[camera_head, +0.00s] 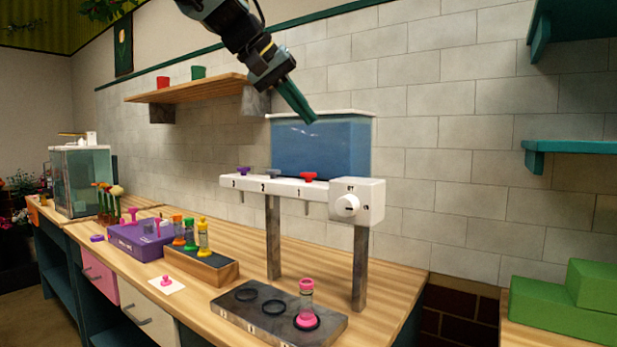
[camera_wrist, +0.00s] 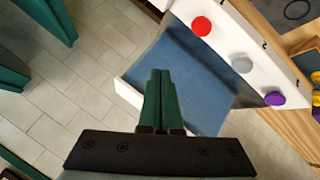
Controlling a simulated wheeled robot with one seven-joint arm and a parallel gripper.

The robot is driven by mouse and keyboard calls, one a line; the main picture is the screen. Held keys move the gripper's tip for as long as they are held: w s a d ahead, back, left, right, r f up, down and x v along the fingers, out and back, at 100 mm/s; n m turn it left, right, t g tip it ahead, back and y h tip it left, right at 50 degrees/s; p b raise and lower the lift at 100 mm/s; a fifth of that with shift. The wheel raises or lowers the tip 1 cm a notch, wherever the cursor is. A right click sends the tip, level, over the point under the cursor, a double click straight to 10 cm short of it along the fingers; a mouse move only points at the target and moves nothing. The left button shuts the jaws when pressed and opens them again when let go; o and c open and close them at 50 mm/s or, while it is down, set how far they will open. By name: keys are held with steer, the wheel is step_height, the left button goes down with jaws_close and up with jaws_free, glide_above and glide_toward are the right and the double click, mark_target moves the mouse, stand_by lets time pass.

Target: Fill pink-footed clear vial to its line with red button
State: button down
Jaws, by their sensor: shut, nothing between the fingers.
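The pink-footed clear vial (camera_head: 307,300) stands upright in the rightmost ring of a dark base, with pink also at its top; its line and fill level are too small to tell. The red button (camera_head: 308,176) sits on top of the white dispenser bar, at the right of the row, above the vial's side of the base. It also shows in the wrist view (camera_wrist: 201,26). My gripper (camera_head: 309,119) is shut and empty, in the air above the red button, in front of the tank's upper edge. Its green fingers are together in the wrist view (camera_wrist: 160,75).
A grey button (camera_wrist: 242,65) and a purple button (camera_wrist: 274,98) share the bar. A white dial (camera_head: 347,205) is at its right end. A blue tank (camera_head: 320,145) stands behind. A wooden rack (camera_head: 205,268) with stoppered vials and a purple box (camera_head: 135,240) stand left on the counter.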

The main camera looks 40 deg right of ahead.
steer(key=shift+f+b, duration=3.1)
steer(key=shift+f, duration=0.9)
steer(key=shift+f, duration=0.15)
steer(key=shift+f+b, duration=0.25)
steer(key=shift+b, duration=0.1)
steer(key=shift+f+b, duration=0.45)
steer(key=shift+f, duration=0.15)
steer(key=shift+r+p, duration=0.85)
steer(key=shift+r, duration=0.15)
steer(key=shift+r+p, duration=2.15)
steer(key=shift+r, duration=0.35)
